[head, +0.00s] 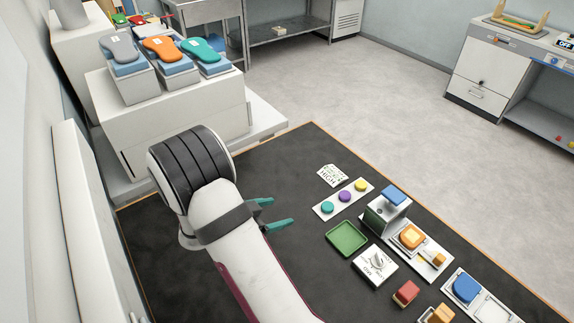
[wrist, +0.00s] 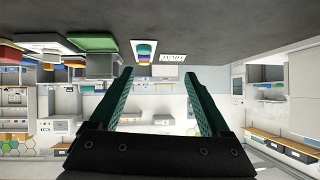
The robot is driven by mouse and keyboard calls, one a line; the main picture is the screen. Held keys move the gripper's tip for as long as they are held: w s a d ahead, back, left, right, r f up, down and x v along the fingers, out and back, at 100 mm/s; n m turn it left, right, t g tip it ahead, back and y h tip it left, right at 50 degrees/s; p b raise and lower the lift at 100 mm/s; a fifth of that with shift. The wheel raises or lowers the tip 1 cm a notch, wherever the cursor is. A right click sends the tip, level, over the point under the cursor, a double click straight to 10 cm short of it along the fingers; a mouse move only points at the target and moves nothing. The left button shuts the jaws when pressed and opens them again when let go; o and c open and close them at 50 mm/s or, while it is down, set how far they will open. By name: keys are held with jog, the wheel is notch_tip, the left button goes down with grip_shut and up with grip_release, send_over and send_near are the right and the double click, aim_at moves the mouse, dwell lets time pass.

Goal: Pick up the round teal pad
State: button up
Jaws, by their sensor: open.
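The round teal pad (head: 327,207) sits at the left end of a small white strip (head: 317,213) on the dark mat. A purple pad (head: 345,196) and a yellow pad (head: 361,186) sit beside it on the same strip. My gripper (head: 283,212) has teal fingers, is open and empty, and is left of the strip, apart from the pad. In the wrist view, my gripper (wrist: 160,75) shows its two fingers spread wide with nothing between them. The strip with the teal pad (wrist: 144,44) appears small beyond the fingertips, near the top.
A green tray (head: 346,238), a white dial box (head: 375,265) and a grinding unit with a blue top (head: 394,195) stand near the strip. A "HIGH" card (head: 332,176) lies behind it. Insoles on stands (head: 163,48) are at the upper left. The mat between gripper and strip is clear.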

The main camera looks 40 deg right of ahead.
aim_at(327, 206)
jog(key=shift+s+d+f+g+h, duration=0.25)
jog(key=shift+s+d+f+g, duration=0.1)
jog(key=shift+s+d, duration=0.25)
jog(key=shift+s+d+f+g+h, duration=0.25)
jog(key=shift+s+d+g, duration=0.1)
jog(key=shift+s+d, duration=0.2)
jog(key=x, duration=1.4)
jog(key=shift+w+d+r, duration=0.1)
jog(key=shift+w+d, duration=0.05)
jog(key=shift+w, duration=0.1)
grip_shut()
